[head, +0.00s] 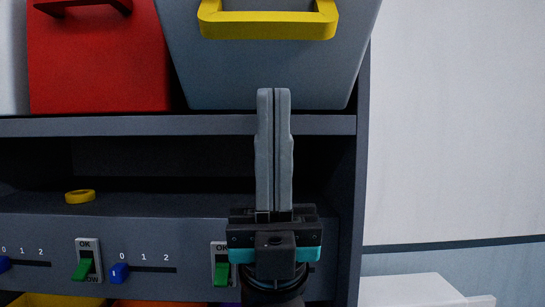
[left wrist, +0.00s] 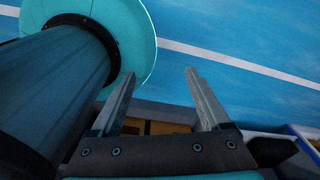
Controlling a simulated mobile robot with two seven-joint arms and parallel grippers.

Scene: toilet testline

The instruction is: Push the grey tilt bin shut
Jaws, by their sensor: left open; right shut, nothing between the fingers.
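The grey tilt bin (head: 258,75) is at the top of the head view, on the upper shelf at the right end. It has a yellow handle (head: 268,27) across its front. Its front is wider toward the top and looks leaned outward; its upper rim is out of frame. My right gripper (head: 273,92) is shut and empty. Its fingertips overlap the lower edge of the bin's front, below the handle; I cannot tell whether they touch. My left gripper (left wrist: 160,73) is open and empty in the left wrist view, away from the bin.
A red bin (head: 98,65) stands left of the grey one. Below the shelf board (head: 180,125), a yellow ring (head: 80,196) lies in an open bay above a panel of green switches and blue sliders. A pale wall (head: 455,120) is at right, with a white object (head: 410,291) low down.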

